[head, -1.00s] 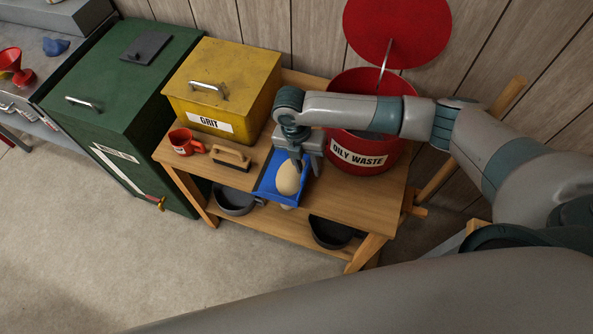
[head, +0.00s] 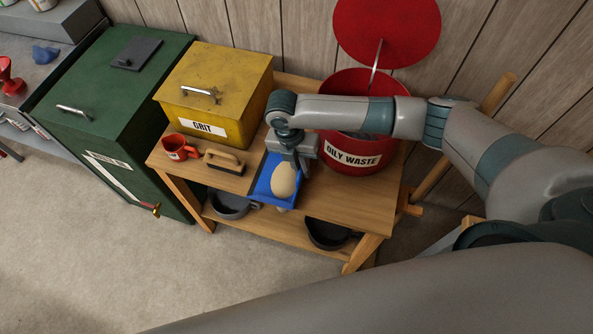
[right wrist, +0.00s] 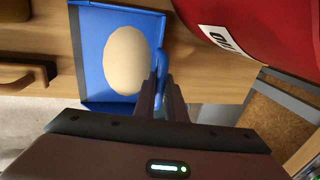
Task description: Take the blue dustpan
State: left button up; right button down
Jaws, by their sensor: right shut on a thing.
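The blue dustpan (head: 264,189) is at the front edge of the wooden bench, left of the red oily waste bin. A pale, egg-shaped patch or heap (head: 284,180) lies in its pan. My right gripper (head: 303,163) reaches down over the dustpan's right side and is shut on it. In the right wrist view the fingers (right wrist: 163,95) close on a blue part at the right of the dustpan (right wrist: 88,60). I cannot tell whether the dustpan is lifted clear of the bench. My left gripper is not in view.
The red oily waste bin (head: 350,158) stands close at the right with its lid up. A brush (head: 224,162), a red mug (head: 174,147) and the yellow grit box (head: 215,88) are to the left. Dark pans (head: 328,234) sit on the lower shelf. The floor in front is clear.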

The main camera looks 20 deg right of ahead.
jog(key=shift+r+p, duration=0.3)
notch_tip(320, 180, up, 7)
jog(key=p, duration=0.7)
jog(key=shift+r+p, duration=0.5)
jog(key=shift+r, duration=0.6)
jog(key=shift+r, duration=0.1)
dwell(0.3)
